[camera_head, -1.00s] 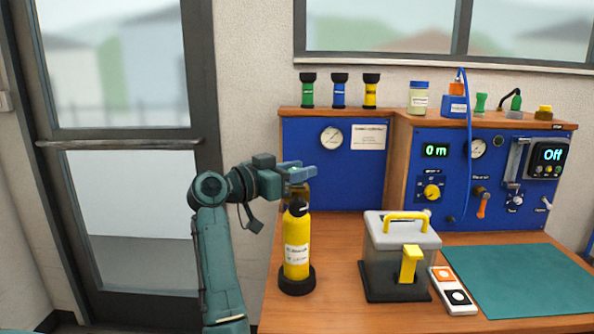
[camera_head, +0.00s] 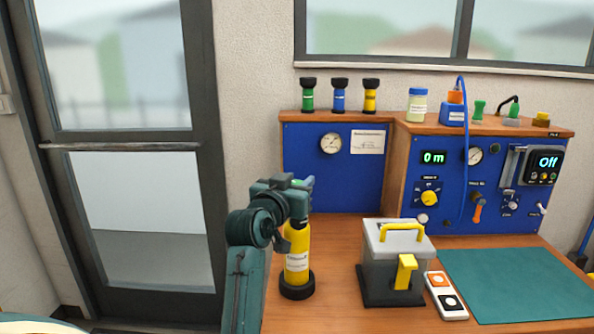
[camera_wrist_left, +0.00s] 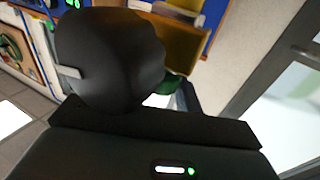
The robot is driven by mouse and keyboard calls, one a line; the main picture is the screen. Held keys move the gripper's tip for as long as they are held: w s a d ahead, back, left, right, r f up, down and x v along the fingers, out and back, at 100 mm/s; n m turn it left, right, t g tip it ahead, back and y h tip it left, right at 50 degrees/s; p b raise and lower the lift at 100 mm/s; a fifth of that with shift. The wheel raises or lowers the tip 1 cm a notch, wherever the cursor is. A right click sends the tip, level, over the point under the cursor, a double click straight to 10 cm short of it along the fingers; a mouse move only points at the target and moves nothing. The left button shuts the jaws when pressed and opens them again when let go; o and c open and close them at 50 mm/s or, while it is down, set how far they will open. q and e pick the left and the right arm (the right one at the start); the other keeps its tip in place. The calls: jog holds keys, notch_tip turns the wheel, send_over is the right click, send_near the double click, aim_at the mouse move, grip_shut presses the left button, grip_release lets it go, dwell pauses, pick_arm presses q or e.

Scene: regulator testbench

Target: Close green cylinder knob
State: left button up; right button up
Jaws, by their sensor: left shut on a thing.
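A yellow cylinder (camera_head: 297,253) stands upright in a round black base at the left of the workbench. My left gripper (camera_head: 298,190) is at its top and hides most of that end. In the left wrist view a large rounded black knob (camera_wrist_left: 110,60) fills the space close to the camera, and my left gripper appears shut on it. A small green piece (camera_wrist_left: 170,83) shows beside the knob; I cannot tell what it belongs to. A small green cylinder with black ends (camera_head: 307,97) stands on the shelf, apart from my gripper. My right gripper is out of view.
A blue control panel (camera_head: 410,190) is behind. The teal mat (camera_head: 517,285) is clear.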

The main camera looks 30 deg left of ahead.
pick_arm(q)
jog(key=shift+n+g+y+p, duration=0.3)
jog(key=shift+n+y+p, duration=0.4)
jog(key=shift+y, duration=0.3)
jog(key=o, duration=1)
